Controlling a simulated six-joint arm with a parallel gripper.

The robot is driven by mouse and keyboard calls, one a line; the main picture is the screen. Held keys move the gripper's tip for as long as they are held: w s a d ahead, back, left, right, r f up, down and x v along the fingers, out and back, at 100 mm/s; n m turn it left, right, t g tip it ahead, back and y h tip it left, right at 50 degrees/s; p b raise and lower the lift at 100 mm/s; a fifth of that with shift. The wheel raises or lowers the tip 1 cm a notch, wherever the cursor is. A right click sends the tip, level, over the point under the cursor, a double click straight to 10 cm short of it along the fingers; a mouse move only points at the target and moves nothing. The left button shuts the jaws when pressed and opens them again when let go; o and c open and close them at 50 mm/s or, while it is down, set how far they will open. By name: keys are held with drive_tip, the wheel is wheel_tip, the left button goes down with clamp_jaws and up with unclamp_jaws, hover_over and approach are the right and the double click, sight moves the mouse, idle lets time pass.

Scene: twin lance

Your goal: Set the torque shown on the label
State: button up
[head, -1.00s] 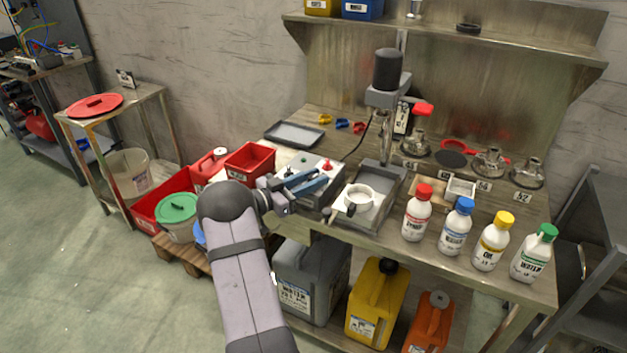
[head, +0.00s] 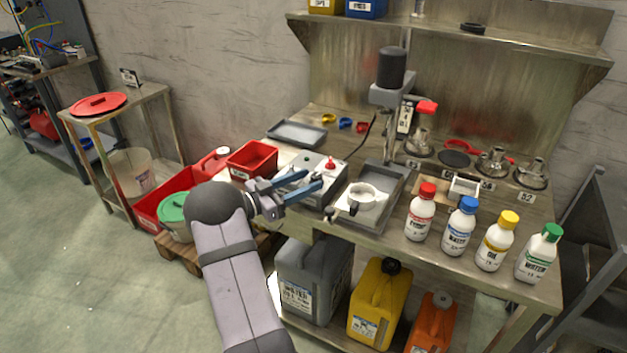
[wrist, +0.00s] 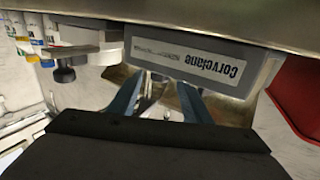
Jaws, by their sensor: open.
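A grey control box (head: 338,172) with a red knob (head: 331,163) on top stands at the bench's front edge. In the wrist view its front plate (wrist: 195,62) reads "Corvelane" upside down. A dark round knob (wrist: 65,75) shows left of that plate. My gripper (head: 313,179) has blue fingers, open and empty, in front of the box and hiding part of it; the fingers also show below the plate in the wrist view (wrist: 160,92). The mixer (head: 391,85) stands behind, with a white tag (head: 404,118) beside its column. The tag's writing is too small to read.
A white cup (head: 368,199) stands on the mixer's tray right of the box. Several capped bottles (head: 459,229) line the front right. A red bin (head: 252,160) sits left of the box. Jerrycans (head: 377,300) stand below the bench.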

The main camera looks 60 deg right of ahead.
sight(312, 178)
drive_tip(key=shift+v, duration=1.75)
drive_tip(key=shift+s+d+r, duration=0.1)
drive_tip(key=d+r+n+t+h, duration=0.1)
drive_tip(key=s+d+r+n+t+h+p, duration=0.1)
drive_tip(key=d+r+t, duration=0.1)
drive_tip(key=t, duration=0.1)
drive_tip(key=shift+s+r+n+h+p, duration=0.1)
drive_tip(key=shift+s+n+h+p, duration=0.2)
drive_tip(key=shift+s+n+h, duration=0.1)
drive_tip(key=shift+s+d+r+n+t, duration=0.1)
drive_tip(key=shift+d+n+t, duration=0.1)
drive_tip(key=shift+n+t, duration=0.55)
drive_tip(key=shift+s+n+t+p, duration=0.1)
drive_tip(key=shift+n+t+p, duration=0.25)
drive_tip(key=shift+t, duration=0.5)
drive_tip(key=shift+a+f+n+t+p, duration=0.15)
drive_tip(key=shift+n+t+p, duration=0.1)
drive_tip(key=shift+t, duration=0.3)
drive_tip(key=shift+a+f+n+t+p, duration=0.15)
drive_tip(key=shift+n+t, duration=0.1)
drive_tip(key=shift+t, duration=0.3)
drive_tip(key=f, duration=0.1)
drive_tip(key=s+f, duration=0.1)
drive_tip(key=shift+s+f+y+b, duration=0.1)
drive_tip(key=shift+f+y+b, duration=0.25)
drive_tip(key=shift+y+b, duration=0.05)
drive_tip(key=shift+w+d+p, duration=0.2)
drive_tip(key=shift+d+p, duration=0.7)
drive_tip(key=shift+d, duration=2.7)
